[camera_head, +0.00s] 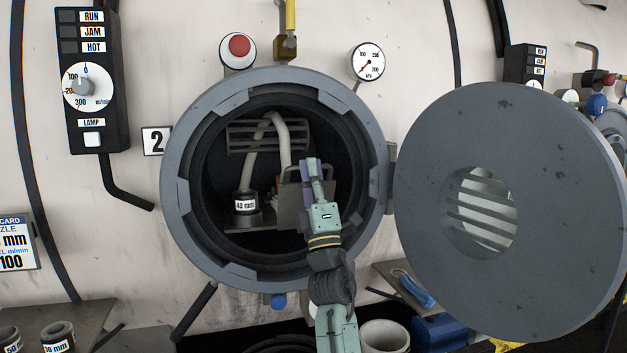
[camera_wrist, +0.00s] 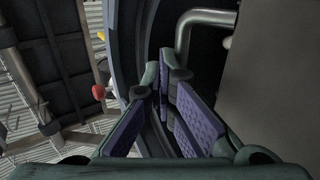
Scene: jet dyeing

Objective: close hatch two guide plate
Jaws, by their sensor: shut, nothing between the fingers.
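Hatch two (camera_head: 378,150) is a round grey port beside the "2" sign, with its lid (camera_head: 560,150) swung open to the right. The guide plate (camera_head: 290,212) appears to be the grey plate inside, right of the 40 mm nozzle (camera_head: 246,203). My gripper (camera_head: 312,168) reaches into the opening in front of this plate and hides part of it. Its purple-padded fingers are shut and empty. In the wrist view, the gripper (camera_wrist: 168,100) is left of a large grey flat surface, probably the plate (camera_wrist: 280,70). I cannot tell whether they touch.
A pale bent pipe (camera_head: 282,135) and a slatted grille (camera_head: 240,136) are inside the hatch. A red button (camera_head: 239,46) and a gauge (camera_head: 368,61) are above. A white cup (camera_head: 384,337) stands below right.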

